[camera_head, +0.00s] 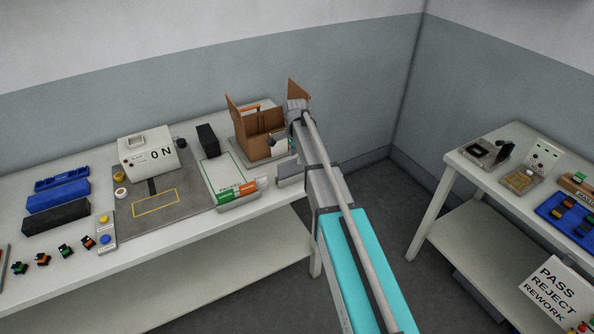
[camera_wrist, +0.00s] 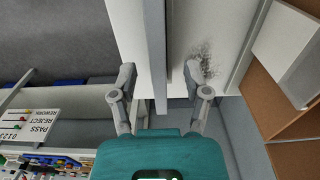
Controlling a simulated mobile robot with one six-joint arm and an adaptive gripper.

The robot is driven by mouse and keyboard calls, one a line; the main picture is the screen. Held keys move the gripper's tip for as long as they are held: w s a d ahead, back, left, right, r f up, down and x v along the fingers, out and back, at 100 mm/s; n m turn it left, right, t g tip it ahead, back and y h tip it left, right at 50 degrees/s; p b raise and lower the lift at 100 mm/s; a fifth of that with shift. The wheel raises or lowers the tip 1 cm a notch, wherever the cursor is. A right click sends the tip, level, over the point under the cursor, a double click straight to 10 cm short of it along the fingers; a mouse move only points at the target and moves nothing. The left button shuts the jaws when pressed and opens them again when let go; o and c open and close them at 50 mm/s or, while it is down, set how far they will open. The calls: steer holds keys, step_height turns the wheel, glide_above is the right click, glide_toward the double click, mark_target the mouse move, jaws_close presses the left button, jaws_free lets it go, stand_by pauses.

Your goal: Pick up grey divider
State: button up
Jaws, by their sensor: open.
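The grey divider (camera_wrist: 155,50) is a long thin grey plate, seen nearly edge-on in the wrist view. It runs down from the top edge along the table's front edge. My gripper (camera_wrist: 163,80) is open, with one finger on each side of the divider's lower end in the picture. I cannot tell how far above it the fingers are. In the head view my arm hides the fingertips.
An open cardboard box (camera_head: 256,146) stands just behind the divider; its brown wall shows at right in the wrist view (camera_wrist: 258,95). A second table (camera_head: 453,160) stands at the right, with dark floor between.

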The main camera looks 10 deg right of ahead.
mark_target(297, 166)
steer(key=shift+f, duration=0.1)
steer(key=shift+d+f+b, duration=0.2)
steer(key=shift+f+b, duration=2.35)
steer(key=shift+b, duration=0.05)
jaws_close()
